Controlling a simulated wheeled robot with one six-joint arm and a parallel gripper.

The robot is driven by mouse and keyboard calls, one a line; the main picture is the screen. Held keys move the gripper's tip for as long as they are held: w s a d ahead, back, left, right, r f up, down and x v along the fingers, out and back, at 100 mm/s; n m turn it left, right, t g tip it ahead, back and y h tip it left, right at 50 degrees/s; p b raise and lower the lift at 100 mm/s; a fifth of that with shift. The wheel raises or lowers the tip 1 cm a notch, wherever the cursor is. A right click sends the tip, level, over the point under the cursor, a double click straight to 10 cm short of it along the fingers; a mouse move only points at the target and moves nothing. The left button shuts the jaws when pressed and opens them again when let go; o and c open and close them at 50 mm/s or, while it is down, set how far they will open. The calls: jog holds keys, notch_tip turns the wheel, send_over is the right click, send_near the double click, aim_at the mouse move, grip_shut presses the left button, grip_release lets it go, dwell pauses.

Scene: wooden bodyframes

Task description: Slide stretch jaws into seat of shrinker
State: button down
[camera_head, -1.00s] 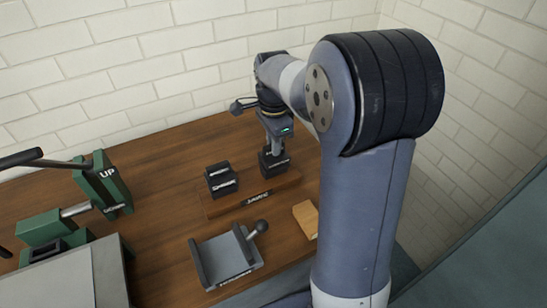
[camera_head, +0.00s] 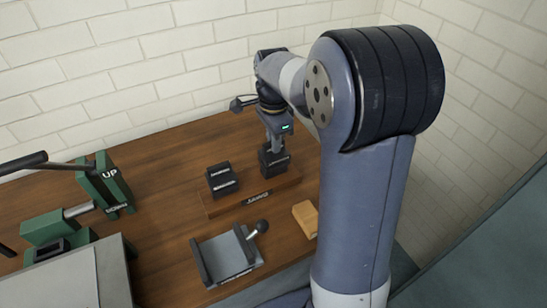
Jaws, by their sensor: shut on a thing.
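A black jaw block (camera_head: 275,162) with pale lettering is at the right end of the wooden jaw rack (camera_head: 262,195). My gripper (camera_head: 274,143) is directly above it and shut on it; the fingertips are small and partly hidden. A second black jaw set (camera_head: 222,179), also with pale lettering, sits on the left part of the rack. I cannot tell which set is the stretch jaws. The green shrinker (camera_head: 110,185), marked "UP", stands at the left with a dark lever. A dark slot at its lower green body (camera_head: 48,236) may be the seat; its inside is unclear.
A grey tray-like fixture (camera_head: 226,258) with a black ball knob (camera_head: 262,226) stands in front of the rack. A tan block (camera_head: 305,219) lies to its right. A grey plate (camera_head: 75,285) is at the lower left. Wood table between the shrinker and rack is clear.

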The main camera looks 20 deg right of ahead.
jog(key=shift+r+p, duration=1.4)
jog(key=shift+r, duration=0.25)
jog(key=shift+s, duration=0.1)
